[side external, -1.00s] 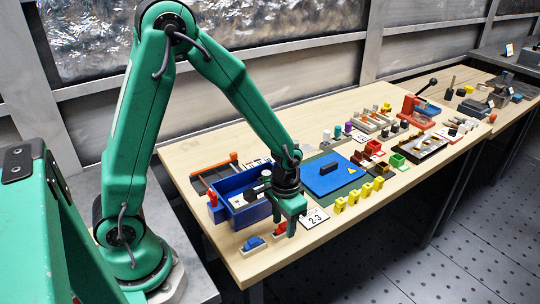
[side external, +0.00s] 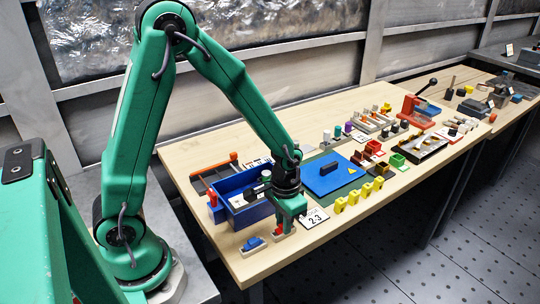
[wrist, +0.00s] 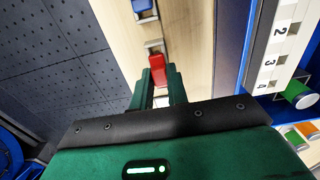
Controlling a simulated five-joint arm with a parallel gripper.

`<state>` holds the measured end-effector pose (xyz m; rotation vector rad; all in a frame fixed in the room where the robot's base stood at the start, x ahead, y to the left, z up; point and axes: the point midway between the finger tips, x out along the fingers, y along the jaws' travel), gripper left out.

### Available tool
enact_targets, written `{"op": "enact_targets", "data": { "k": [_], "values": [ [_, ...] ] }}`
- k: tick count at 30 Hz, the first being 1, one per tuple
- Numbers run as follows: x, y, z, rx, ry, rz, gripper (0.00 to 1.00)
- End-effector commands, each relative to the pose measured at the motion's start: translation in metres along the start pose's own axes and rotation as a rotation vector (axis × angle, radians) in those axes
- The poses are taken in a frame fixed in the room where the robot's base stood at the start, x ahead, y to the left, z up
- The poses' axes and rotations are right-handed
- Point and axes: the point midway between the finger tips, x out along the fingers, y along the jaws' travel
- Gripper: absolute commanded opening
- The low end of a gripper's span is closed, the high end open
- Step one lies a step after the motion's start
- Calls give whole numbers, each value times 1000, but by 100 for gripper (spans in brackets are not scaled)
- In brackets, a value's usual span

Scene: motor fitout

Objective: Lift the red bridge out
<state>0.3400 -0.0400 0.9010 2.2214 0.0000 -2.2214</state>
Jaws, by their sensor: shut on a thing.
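The red bridge (side external: 279,230) is at the near left edge of the table, at a small pale holder; it is partly hidden by my gripper in the side view. In the wrist view the red bridge (wrist: 157,70) lies between the two green fingertips, with a grey end of the holder beyond it. My gripper (side external: 284,228) points down and is shut on the red bridge. It also shows in the wrist view (wrist: 160,83). I cannot tell whether the bridge is still seated in the holder.
A blue piece (side external: 253,242) sits on a similar holder just left of my gripper. A blue bin (side external: 243,213) stands close behind. A white card marked 2-3 (side external: 314,217) lies to the right, with yellow pieces (side external: 353,196) beyond. The table's front edge is near.

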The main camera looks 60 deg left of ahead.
Motion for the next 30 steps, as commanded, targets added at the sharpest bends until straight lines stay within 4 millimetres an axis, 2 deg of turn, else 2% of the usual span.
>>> {"op": "enact_targets", "data": {
  "k": [8, 17, 30],
  "values": [
    [-8, 0, -1, 0, 3, 0, 0],
    [-39, 0, -1, 0, 6, 1, 0],
    [-83, 57, 43, 6, 4, 1, 0]
  ]
}}
